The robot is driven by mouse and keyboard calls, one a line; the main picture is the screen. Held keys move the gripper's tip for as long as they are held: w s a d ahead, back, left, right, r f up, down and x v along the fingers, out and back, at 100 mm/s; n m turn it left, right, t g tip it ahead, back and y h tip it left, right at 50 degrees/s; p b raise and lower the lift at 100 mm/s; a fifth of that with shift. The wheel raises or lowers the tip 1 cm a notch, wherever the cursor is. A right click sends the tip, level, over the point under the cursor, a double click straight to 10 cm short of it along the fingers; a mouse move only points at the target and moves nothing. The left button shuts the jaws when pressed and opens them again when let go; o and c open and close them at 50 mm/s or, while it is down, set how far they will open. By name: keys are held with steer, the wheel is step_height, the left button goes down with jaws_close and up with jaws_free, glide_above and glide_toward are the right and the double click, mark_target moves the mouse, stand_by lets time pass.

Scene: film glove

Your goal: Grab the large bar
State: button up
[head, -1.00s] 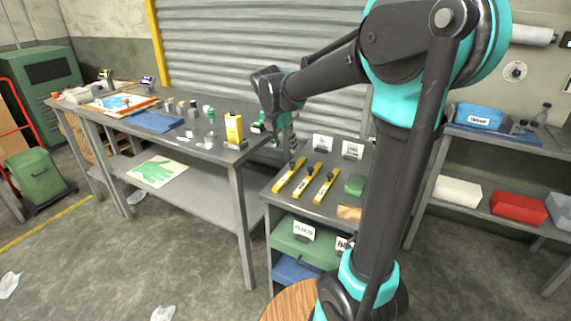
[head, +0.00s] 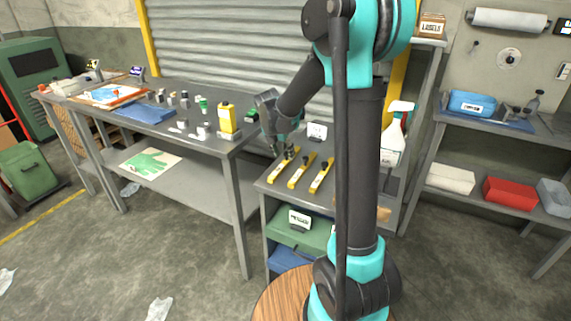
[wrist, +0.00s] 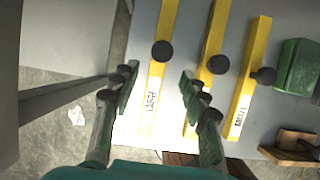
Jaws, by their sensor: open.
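Several yellow bars with black knobs lie side by side on the grey top of a small cabinet. The large bar (wrist: 156,80) is the leftmost one in the wrist view, with "LARGE" printed on it; it also shows as the leftmost bar in the head view (head: 282,168). My gripper (wrist: 158,86) is open above it, with one finger on each side of the bar in the picture. The fingers look apart from the bar. In the head view my gripper (head: 284,150) is over the far end of the large bar.
The middle bar (head: 301,170) and the right bar (head: 322,176) lie close by. A green block (wrist: 298,66) and a wooden piece (wrist: 292,148) are further right. The workbench (head: 165,128) stands left, with a yellow bottle (head: 227,118) near its corner.

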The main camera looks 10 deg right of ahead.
mark_target(285, 162)
steer(key=x, duration=0.5)
steer(key=shift+a, duration=0.15)
jaws_close()
